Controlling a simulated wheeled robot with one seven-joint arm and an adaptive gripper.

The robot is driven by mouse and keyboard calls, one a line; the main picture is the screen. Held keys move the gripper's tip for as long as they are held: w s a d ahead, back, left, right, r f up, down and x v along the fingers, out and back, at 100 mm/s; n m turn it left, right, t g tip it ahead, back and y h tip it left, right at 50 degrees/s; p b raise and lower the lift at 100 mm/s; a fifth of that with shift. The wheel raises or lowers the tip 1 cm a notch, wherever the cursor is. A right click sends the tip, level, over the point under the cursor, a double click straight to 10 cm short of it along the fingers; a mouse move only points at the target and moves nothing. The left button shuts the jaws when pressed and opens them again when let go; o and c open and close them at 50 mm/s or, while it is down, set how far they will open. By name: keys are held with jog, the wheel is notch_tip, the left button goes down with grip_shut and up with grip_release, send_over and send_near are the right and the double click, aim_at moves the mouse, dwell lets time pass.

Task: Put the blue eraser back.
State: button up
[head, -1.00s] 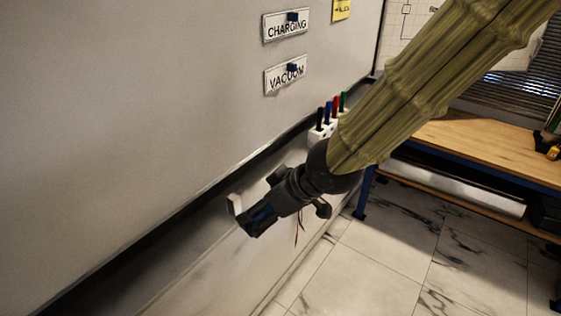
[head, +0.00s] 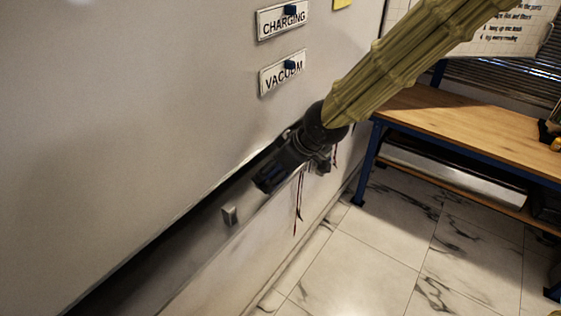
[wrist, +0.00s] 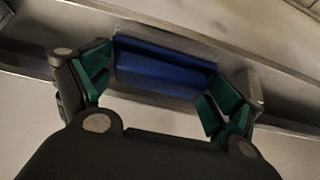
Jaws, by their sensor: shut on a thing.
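The blue eraser (wrist: 165,75) is between the green-padded fingers of my gripper (wrist: 160,82) in the wrist view, which is shut on it across its length. In the head view my gripper (head: 268,182) is low against the whiteboard (head: 130,120), at its lower edge by the tray ledge (head: 190,222). In the wrist view the eraser lies over the metal ledge (wrist: 70,22); I cannot tell whether it touches it. The eraser is hardly distinguishable from the dark fingers in the head view.
A small grey block (head: 230,215) is on the ledge, left of my gripper. Labels reading CHARGING (head: 285,18) and VACUUM (head: 283,73) are on the board above. Thin red cords (head: 298,203) hang below my wrist. A wooden bench (head: 470,135) stands right; the tiled floor (head: 370,250) is clear.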

aim_at(280, 167)
jog(key=shift+w+d+r+p, duration=0.15)
jog(key=shift+w+p, duration=0.15)
jog(key=shift+w, duration=0.1)
jog(key=shift+w+d+r+p, duration=0.1)
jog(key=shift+w+r+p, duration=0.05)
jog(key=shift+w+p, duration=0.2)
jog(key=w, duration=0.1)
jog(key=w+f, duration=0.1)
jog(key=w, duration=0.1)
jog(key=shift+d+p, duration=0.2)
jog(key=shift+p, duration=0.1)
jog(key=shift+w+r+p, duration=0.1)
jog(key=shift+r+p, duration=0.05)
jog(key=shift+p, duration=0.25)
jog(key=f, duration=0.1)
jog(key=f+p, duration=0.1)
jog(key=shift+w+f, duration=0.2)
jog(key=shift+f, duration=0.15)
jog(key=shift+s+f, duration=0.15)
jog(key=shift+f, duration=0.3)
jog(key=shift+d, duration=0.1)
jog(key=o, duration=0.6)
